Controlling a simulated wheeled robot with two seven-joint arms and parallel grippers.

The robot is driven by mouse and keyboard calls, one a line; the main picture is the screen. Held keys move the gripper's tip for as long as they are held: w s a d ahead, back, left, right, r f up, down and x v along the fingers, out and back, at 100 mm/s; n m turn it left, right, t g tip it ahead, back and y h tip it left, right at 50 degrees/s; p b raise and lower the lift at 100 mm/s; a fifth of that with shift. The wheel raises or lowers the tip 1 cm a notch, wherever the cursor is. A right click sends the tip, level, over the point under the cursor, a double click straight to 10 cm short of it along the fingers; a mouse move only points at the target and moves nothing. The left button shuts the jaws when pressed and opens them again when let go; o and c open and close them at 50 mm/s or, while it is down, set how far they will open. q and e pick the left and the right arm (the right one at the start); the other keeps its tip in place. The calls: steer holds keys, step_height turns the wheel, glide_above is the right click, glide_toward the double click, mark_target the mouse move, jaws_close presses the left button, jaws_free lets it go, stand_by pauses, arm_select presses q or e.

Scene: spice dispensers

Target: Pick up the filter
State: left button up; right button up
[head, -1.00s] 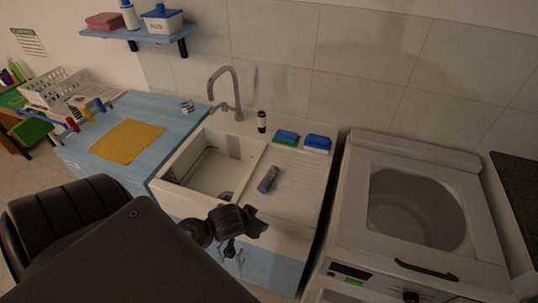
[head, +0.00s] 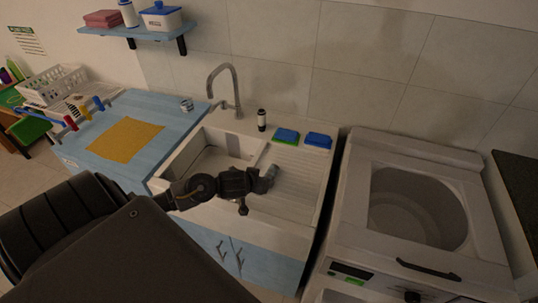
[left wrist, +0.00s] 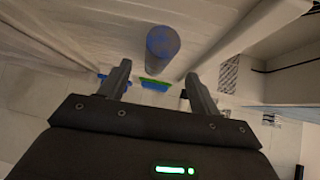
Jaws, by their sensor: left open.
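The filter, which I take to be the grey-blue cylinder (head: 270,171), lies on the ribbed drainboard beside the sink basin. My left gripper (head: 260,180) is right by it in the head view and hides part of it. In the left wrist view, the cylinder (left wrist: 162,43) appears end-on with a blue face, beyond the tips and between the lines of the two fingers. My left gripper (left wrist: 158,80) is open with nothing between its fingers. Whether a finger touches the cylinder is hard to tell. My right gripper is not in view.
The white sink (head: 215,158) has a curved tap (head: 236,85) behind it. A small dark bottle (head: 262,120) and two sponges (head: 287,136) (head: 318,141) stand at the back. A washing machine (head: 350,205) is at the right. A yellow cloth (head: 125,139) lies on the blue counter.

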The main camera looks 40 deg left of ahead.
mark_target(271, 173)
arm_select(q)
steer(key=shift+w+f, duration=0.25)
steer(key=shift+f, duration=0.05)
steer(key=x, duration=0.4)
steer(key=shift+w+d+f, duration=0.1)
steer(key=shift+w+f, duration=0.15)
steer(key=shift+f, duration=0.1)
steer(key=shift+s+r, duration=0.1)
steer(key=shift+c, duration=0.6)
steer(key=c, duration=1)
steer(key=shift+o, duration=0.2)
